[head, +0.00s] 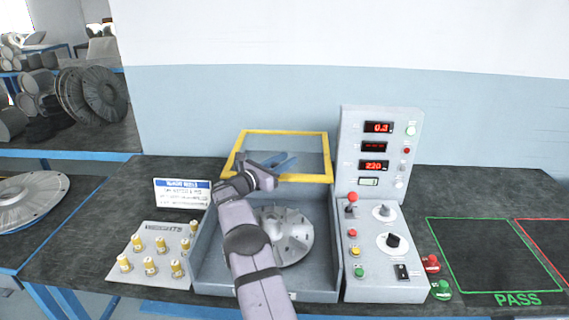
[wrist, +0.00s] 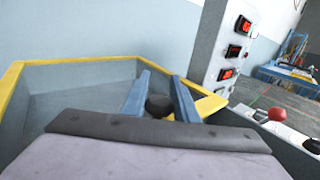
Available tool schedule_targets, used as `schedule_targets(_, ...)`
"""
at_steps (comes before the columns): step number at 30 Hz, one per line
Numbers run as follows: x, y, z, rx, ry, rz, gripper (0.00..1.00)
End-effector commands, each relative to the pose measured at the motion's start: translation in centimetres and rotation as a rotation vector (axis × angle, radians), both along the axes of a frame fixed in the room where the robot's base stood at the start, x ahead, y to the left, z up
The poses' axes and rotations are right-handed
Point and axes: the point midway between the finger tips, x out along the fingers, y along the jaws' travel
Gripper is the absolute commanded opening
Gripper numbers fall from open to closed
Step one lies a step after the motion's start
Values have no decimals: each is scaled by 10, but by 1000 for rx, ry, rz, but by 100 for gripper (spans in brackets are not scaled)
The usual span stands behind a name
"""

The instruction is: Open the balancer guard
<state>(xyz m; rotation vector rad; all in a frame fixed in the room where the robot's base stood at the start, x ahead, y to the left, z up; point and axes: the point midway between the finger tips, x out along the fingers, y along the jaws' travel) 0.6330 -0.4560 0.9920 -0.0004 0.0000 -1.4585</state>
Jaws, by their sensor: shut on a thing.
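The balancer guard (head: 308,178) is a clear pane in a yellow frame. It stands raised and tilted at the back of the grey balancer housing (head: 318,280), with the bladed rotor (head: 295,240) uncovered below it. My gripper (head: 288,160) is at the guard, its blue fingers over the pane. In the wrist view my gripper (wrist: 160,88) has its two fingers on either side of a black knob (wrist: 158,106), shut on it. The yellow frame (wrist: 70,61) spans the wrist view. My arm hides part of the housing and the rotor's left side.
The control panel (head: 380,150) with red displays, knobs and buttons stands close on the right. A plate with several brass weights (head: 150,266) and a small sign (head: 182,192) are on the left. The green PASS area (head: 490,255) is empty.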

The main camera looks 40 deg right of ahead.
Motion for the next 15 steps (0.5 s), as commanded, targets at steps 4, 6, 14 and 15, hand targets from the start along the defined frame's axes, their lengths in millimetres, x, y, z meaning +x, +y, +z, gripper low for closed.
schedule_targets(4,1,0,0,1,-1,2,0)
schedule_targets(6,1,0,0,1,-1,2,0)
schedule_targets(14,0,0,0,1,-1,1,45)
schedule_targets(15,0,0,0,1,-1,1,45)
